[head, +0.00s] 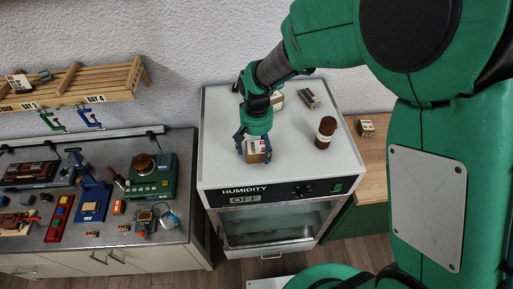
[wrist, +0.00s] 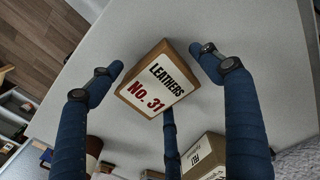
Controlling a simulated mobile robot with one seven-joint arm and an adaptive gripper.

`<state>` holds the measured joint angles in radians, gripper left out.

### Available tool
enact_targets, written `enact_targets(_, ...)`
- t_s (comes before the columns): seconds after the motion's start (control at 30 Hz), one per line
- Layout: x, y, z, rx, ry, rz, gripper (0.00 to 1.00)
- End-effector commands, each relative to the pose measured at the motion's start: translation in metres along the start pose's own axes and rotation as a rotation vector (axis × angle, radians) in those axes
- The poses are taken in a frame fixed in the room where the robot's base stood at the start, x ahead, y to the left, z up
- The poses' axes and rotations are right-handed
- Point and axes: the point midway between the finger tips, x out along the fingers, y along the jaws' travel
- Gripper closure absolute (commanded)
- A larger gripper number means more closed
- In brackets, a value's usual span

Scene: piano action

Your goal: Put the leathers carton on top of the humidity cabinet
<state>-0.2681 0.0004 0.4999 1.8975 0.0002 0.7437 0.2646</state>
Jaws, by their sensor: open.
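The leathers carton (head: 255,151) is a small brown box with a white label. It stands on the top of the white humidity cabinet (head: 225,150), near its front edge and left of centre. In the wrist view the carton (wrist: 158,82) shows its label "LEATHERS No. 31". My gripper (head: 254,138) is over the carton with its blue fingers spread around it. In the wrist view the fingers of my gripper (wrist: 160,68) are open, with gaps showing between the two side fingertips and the carton. The third finger is close to the carton's lower side; contact there is unclear.
On the cabinet top also stand a brown jar (head: 326,132), a grey-labelled box (head: 309,94) and another carton (head: 277,99) behind my gripper. A small carton (head: 366,127) is on the wooden counter to the right. A cluttered workbench (head: 110,255) is at left. The cabinet's front right top is clear.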

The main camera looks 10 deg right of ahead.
Motion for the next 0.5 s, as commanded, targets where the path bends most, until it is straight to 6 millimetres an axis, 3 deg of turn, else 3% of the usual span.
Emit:
enact_targets(0.27, -0.025, 0.0, -0.001, 0.0, 0.004, -0.001, 0.22)
enact_targets(0.5, -0.064, 0.0, -0.001, 0.0, 0.004, -0.001, 0.22)
